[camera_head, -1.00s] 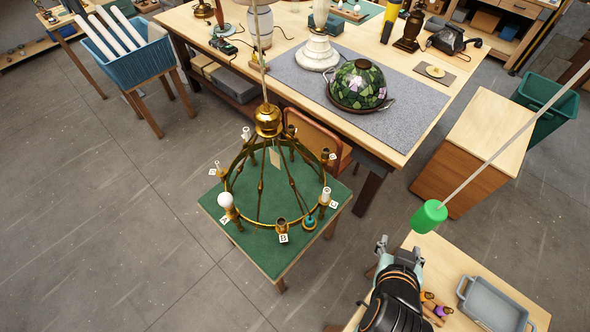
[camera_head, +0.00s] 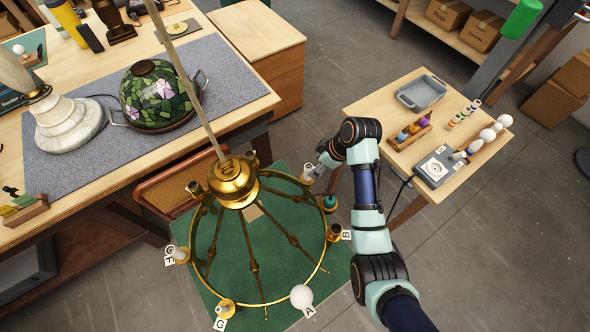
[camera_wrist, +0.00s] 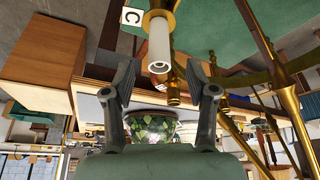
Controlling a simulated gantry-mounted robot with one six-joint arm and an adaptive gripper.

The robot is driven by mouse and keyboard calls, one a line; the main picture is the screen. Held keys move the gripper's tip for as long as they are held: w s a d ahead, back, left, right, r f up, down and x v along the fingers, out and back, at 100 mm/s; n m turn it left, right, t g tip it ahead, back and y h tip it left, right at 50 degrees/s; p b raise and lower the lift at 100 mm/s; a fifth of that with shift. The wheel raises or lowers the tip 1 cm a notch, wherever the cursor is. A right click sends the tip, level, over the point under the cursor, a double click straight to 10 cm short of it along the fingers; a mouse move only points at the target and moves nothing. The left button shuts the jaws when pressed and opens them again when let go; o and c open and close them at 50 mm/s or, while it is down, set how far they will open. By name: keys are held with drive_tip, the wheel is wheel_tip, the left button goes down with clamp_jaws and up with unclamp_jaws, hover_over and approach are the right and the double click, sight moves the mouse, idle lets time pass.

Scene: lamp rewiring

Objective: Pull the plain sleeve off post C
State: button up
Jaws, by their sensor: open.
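The plain white sleeve (camera_wrist: 159,42) is on post C of the brass ring chandelier (camera_head: 204,219), beside the C tag (camera_wrist: 130,17) in the wrist view. Its open end faces the camera. My gripper (camera_wrist: 163,78) is open and empty, with one finger on each side of the line to the sleeve's end. The sleeve appears just past the fingertips; I cannot tell the exact gap. In the head view my gripper (camera_head: 314,169) is at the ring's upper right, where its fingers partly hide post C.
A bulb (camera_head: 301,296) is at post A. The stained-glass shade (camera_head: 158,95) sits on the bench. A side table (camera_head: 378,109) at right holds a grey tray (camera_head: 421,93) and several small parts.

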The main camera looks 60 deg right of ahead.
drive_tip(key=b+x, duration=0.1)
drive_tip(key=x, duration=0.6)
drive_tip(key=shift+f, duration=0.35)
drive_tip(key=shift+w, duration=0.1)
drive_tip(key=shift+c, duration=0.3)
clamp_jaws()
drive_tip(key=shift+r, duration=0.15)
wheel_tip(320, 180, up, 10)
drive_tip(key=p, duration=0.9)
drive_tip(key=shift+p, duration=0.35)
